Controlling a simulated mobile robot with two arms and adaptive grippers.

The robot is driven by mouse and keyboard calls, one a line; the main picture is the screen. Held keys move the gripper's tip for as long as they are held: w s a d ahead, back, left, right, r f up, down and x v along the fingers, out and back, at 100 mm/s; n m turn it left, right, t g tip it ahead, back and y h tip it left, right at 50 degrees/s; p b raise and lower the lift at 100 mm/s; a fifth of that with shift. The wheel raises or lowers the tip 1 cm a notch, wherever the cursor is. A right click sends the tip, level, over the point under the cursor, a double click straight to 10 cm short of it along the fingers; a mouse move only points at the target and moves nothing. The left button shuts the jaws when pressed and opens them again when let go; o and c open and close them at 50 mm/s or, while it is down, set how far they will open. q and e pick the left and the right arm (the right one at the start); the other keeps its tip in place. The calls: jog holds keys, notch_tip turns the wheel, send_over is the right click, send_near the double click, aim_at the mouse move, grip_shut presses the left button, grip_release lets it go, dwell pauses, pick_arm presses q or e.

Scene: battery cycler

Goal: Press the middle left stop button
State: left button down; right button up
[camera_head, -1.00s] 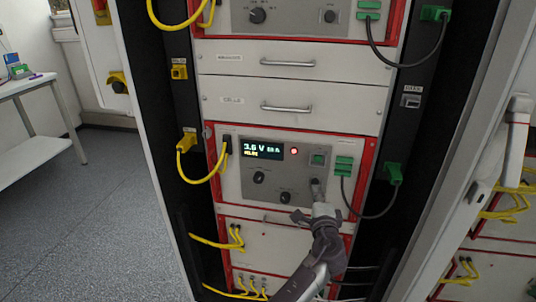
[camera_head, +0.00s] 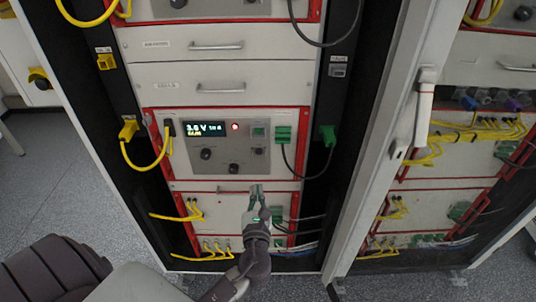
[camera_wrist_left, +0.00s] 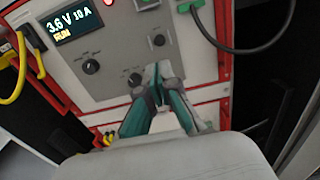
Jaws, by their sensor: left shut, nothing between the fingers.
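The cycler unit (camera_head: 226,146) in the middle of the left rack has a lit display (camera_head: 213,128). In the left wrist view the display (camera_wrist_left: 72,22) shows 3.6 V, 10 A and yellow RUN. A red light (camera_head: 235,127) is lit, with a greenish square button (camera_head: 258,132) to its right. Below that square is a small dark round control (camera_head: 258,151), also in the wrist view (camera_wrist_left: 158,40); no label is readable, so I cannot tell which control is stop. My left gripper (camera_head: 257,188) is shut and empty, its fingertips (camera_wrist_left: 158,78) below these controls. My right gripper is not visible.
Dark knobs (camera_head: 205,154) and (camera_head: 233,168) sit on the same panel. Green plugs (camera_head: 283,135) with a dark cable are to the right, a yellow cable (camera_head: 148,166) to the left. An open door frame (camera_head: 385,150) stands right of the rack.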

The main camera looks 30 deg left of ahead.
pick_arm(q)
jog(key=p, duration=0.2)
send_near(259, 152)
jog(key=x, duration=0.7)
jog(key=shift+w+a+f, duration=0.1)
jog(key=shift+w, duration=0.1)
